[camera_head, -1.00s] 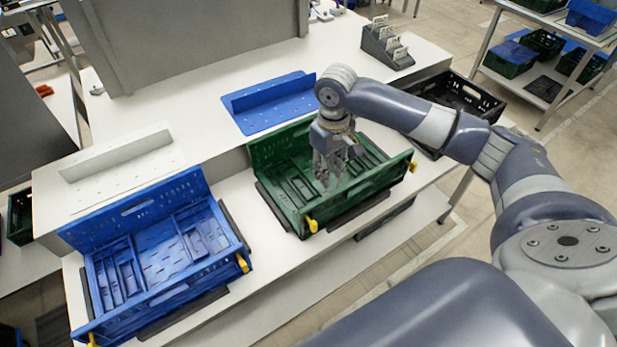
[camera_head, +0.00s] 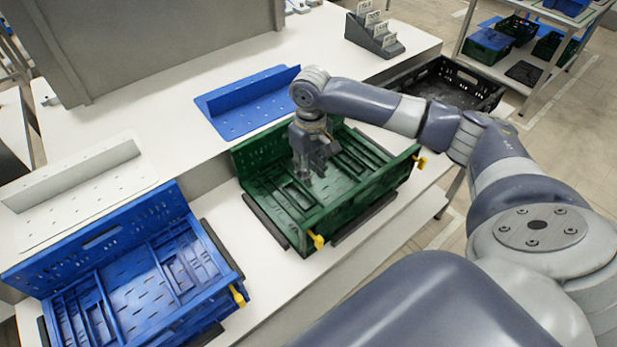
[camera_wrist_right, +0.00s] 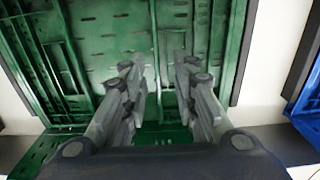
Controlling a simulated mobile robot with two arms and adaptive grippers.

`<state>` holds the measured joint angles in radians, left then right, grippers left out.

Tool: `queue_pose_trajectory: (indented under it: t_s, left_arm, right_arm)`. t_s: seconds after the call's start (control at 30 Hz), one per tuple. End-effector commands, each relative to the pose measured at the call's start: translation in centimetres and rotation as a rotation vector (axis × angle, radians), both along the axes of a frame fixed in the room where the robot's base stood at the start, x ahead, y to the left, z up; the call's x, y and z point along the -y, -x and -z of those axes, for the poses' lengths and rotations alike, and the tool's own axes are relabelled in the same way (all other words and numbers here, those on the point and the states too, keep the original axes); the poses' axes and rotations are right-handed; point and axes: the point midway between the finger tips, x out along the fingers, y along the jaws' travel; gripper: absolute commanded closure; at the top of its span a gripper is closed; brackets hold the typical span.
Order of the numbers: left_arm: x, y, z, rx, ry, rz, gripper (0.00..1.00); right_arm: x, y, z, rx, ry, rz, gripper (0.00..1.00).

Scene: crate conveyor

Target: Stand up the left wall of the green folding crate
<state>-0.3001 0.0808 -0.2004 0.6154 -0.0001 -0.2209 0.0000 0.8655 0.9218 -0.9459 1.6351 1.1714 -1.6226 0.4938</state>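The green folding crate (camera_head: 372,194) stands on the lower white surface in the head view. Its long back and front walls are up, with yellow latches at the front corners. Its left wall (camera_head: 278,203) lies folded flat inside; in the right wrist view the left wall (camera_wrist_right: 218,45) is on the right. The right wall also lies folded inside. My right gripper (camera_head: 312,173) points down inside the crate, near the back wall. In the wrist view the right gripper (camera_wrist_right: 160,88) has its fingers apart with nothing clearly between them. Whether a fingertip touches a panel cannot be told. My left gripper is out of view.
A blue folding crate (camera_head: 105,240) stands left of the green one, beyond a narrow gap. A blue panel (camera_head: 245,110) and a white panel (camera_head: 85,180) lie behind on the higher table. A black crate (camera_head: 450,85) stands at the right, behind my right arm.

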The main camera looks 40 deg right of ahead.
Motion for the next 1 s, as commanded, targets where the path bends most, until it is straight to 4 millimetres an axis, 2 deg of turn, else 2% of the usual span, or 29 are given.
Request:
queue_pose_trajectory:
  t_s: [0.2,0.4,0.6,0.87,0.97,1.0]
  left_arm:
    - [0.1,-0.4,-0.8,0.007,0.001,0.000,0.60]
    - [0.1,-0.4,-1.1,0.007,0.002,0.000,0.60]
    - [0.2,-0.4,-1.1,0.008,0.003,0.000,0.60]
    - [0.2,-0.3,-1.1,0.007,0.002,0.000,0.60]
    - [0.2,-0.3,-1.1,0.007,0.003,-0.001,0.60]
    - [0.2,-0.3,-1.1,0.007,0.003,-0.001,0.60]
  right_arm:
    - [0.0,0.1,4.2,-0.004,0.001,0.001,0.73]
    - [0.0,0.0,7.2,-0.001,0.000,0.000,0.73]
    - [0.0,0.0,8.5,0.001,0.001,0.000,0.73]
    - [0.0,0.0,8.6,0.001,0.001,-0.001,0.73]
    - [0.0,0.0,8.6,0.001,0.001,-0.001,0.96]
    - [0.0,0.0,8.6,0.001,0.001,-0.001,1.00]
